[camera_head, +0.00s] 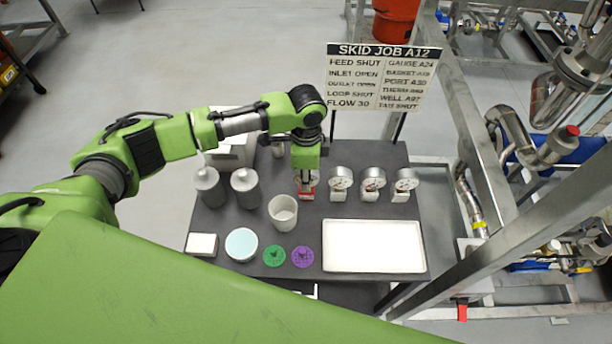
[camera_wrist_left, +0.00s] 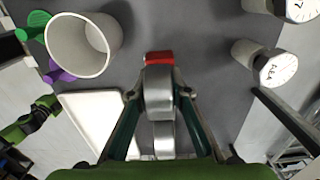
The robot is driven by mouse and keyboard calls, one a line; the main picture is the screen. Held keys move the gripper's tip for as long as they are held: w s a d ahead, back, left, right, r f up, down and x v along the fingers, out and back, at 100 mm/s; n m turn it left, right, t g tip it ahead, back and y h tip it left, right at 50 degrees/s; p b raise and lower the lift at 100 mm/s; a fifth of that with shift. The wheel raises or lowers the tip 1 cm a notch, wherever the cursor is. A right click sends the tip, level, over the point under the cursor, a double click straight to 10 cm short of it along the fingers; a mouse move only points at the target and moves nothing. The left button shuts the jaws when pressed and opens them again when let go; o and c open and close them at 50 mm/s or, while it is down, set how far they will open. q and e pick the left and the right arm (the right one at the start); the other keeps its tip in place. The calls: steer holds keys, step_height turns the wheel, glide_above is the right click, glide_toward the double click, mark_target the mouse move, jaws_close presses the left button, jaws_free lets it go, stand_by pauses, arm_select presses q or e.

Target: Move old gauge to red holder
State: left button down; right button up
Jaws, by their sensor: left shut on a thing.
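My left gripper (camera_head: 306,178) points down at the back row of the dark table and is shut on a gauge (camera_wrist_left: 160,100). In the wrist view the gauge is a grey metal round body between the fingers. A red holder (camera_head: 307,191) shows right below the gripper; its red edge also shows in the wrist view (camera_wrist_left: 158,57) at the end of the gauge. I cannot tell whether the gauge is fully seated in it. The gripper hides much of both. My right gripper is not in view.
Three white-faced gauges (camera_head: 340,179) (camera_head: 372,181) (camera_head: 404,182) stand in light holders to the right. A white cup (camera_head: 283,213) is close in front, with a white tray (camera_head: 373,222) at front right. Grey canisters (camera_head: 245,188) stand left. A sign (camera_head: 380,77) rises behind.

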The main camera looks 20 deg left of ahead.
arm_select(q)
steer(key=shift+f, duration=0.2)
steer(key=c, duration=1.5)
jaws_free()
steer(key=shift+o, duration=0.2)
steer(key=shift+r, duration=0.1)
step_height(320, 180, up, 5)
steer(key=p, duration=0.6)
steer(key=shift+r, duration=0.2)
steer(key=shift+r+p, duration=0.75)
steer(key=shift+r, duration=0.25)
steer(key=shift+f, duration=0.1)
